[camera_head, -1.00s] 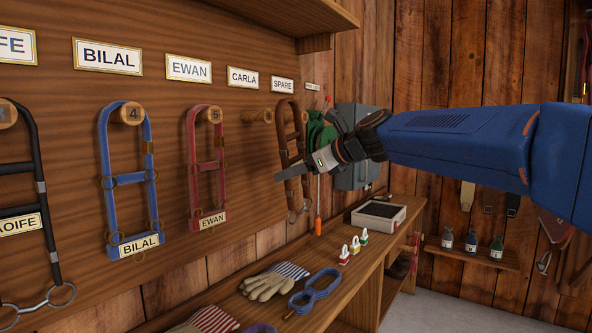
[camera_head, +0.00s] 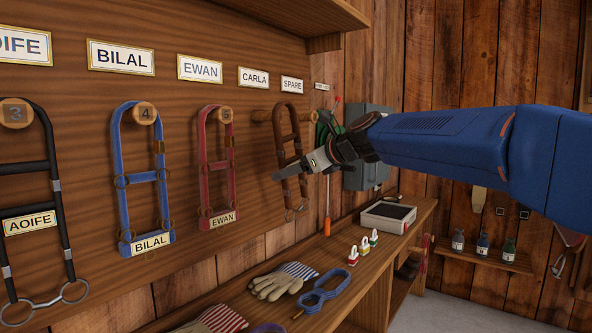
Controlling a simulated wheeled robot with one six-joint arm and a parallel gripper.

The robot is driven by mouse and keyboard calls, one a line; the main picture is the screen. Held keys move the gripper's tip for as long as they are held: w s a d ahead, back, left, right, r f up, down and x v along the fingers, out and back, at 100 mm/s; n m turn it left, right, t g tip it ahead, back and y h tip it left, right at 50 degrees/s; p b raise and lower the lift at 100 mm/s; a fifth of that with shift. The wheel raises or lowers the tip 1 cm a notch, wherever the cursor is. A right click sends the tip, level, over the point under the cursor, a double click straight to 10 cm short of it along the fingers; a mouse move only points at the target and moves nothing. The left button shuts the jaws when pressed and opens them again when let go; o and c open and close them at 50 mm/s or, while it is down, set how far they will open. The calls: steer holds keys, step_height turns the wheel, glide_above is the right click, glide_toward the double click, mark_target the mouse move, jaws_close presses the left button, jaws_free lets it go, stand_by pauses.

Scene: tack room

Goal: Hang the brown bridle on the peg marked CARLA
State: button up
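The brown bridle (camera_head: 281,135) hangs upright near the wall board, below and between the CARLA label (camera_head: 253,77) and the SPARE label (camera_head: 292,85). Whether the loop touches or overlaps the peg, I cannot tell. My gripper (camera_head: 292,172) lies across the lower half of the bridle and appears shut on its straps. The far finger and the exact grip are hidden.
The blue BILAL bridle (camera_head: 123,190), red EWAN bridle (camera_head: 204,180) and black AOIFE bridle (camera_head: 60,222) hang to the left. Below are gloves (camera_head: 276,281), blue glasses-shaped straps (camera_head: 325,291) and a grey-topped box (camera_head: 388,216) on the bench. A grey wall box (camera_head: 369,178) stands behind my gripper.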

steer(key=shift+a+r+x, duration=0.1)
steer(key=shift+r+x, duration=0.1)
steer(key=shift+x, duration=0.7)
steer(key=shift+a+r+x, duration=0.1)
steer(key=shift+r+x, duration=0.05)
steer(key=shift+x, duration=0.7)
steer(key=shift+a+r+x, duration=0.1)
steer(key=shift+r+x, duration=0.1)
steer(key=shift+x, duration=0.7)
steer(key=o, duration=1.6)
steer(key=shift+f, duration=0.1)
